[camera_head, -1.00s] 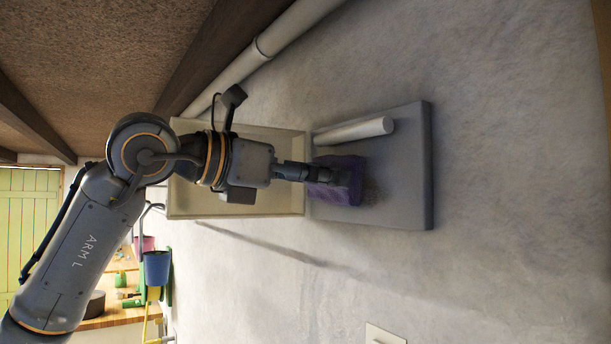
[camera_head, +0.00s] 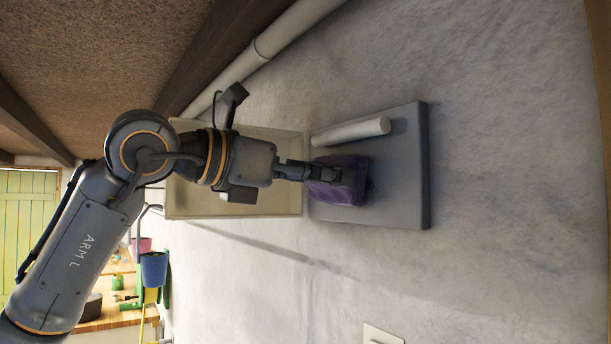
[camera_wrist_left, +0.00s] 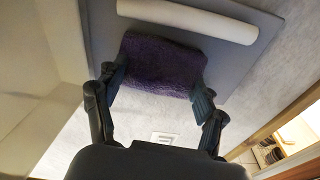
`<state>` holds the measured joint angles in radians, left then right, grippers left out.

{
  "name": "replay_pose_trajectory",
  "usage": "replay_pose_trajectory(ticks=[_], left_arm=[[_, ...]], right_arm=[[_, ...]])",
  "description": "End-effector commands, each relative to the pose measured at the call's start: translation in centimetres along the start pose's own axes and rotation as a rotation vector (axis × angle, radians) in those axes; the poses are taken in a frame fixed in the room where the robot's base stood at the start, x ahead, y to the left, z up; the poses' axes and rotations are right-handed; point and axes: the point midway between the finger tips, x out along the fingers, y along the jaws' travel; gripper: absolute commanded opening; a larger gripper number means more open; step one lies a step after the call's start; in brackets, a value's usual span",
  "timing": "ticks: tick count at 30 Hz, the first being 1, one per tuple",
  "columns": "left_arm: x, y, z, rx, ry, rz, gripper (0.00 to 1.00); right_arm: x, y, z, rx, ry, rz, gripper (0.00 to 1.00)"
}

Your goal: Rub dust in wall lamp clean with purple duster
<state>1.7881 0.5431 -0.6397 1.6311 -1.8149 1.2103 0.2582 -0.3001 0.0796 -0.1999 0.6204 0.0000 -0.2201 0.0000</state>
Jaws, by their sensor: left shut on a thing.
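The wall lamp is a grey plate (camera_head: 405,170) with a white tube (camera_head: 350,131); both also show in the left wrist view, plate (camera_wrist_left: 105,30) and tube (camera_wrist_left: 190,22). My left gripper (camera_head: 335,175) is shut on the purple duster (camera_head: 345,195), a fuzzy block. The duster lies over the grey plate, beside the tube, and seems to touch the plate. In the left wrist view the duster (camera_wrist_left: 160,62) sits between the two fingertips. I see no dust on the bare plate; any under the duster is hidden. My right gripper is not in view.
A cream box (camera_head: 290,205) on the wall adjoins the lamp, behind my left gripper. A pale pipe (camera_head: 285,35) runs along the wall. A white switch plate (camera_head: 382,335) is at the bottom. The wall right of the lamp is clear.

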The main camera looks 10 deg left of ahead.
Motion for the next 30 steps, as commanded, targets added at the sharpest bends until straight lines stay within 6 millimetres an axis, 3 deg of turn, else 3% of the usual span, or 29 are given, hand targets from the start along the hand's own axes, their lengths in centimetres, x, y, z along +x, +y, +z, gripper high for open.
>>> replay_pose_trajectory(ticks=[11,24,30], left_arm=[[0.0,2.2,-0.2,-0.003,0.000,0.003,0.45],[0.1,-0.2,-0.1,0.001,0.001,0.001,0.45],[0.1,-0.1,0.0,-0.002,0.001,0.001,0.45]], right_arm=[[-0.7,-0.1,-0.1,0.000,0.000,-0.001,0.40],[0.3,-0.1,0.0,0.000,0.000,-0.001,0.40],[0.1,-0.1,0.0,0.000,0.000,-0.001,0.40]])
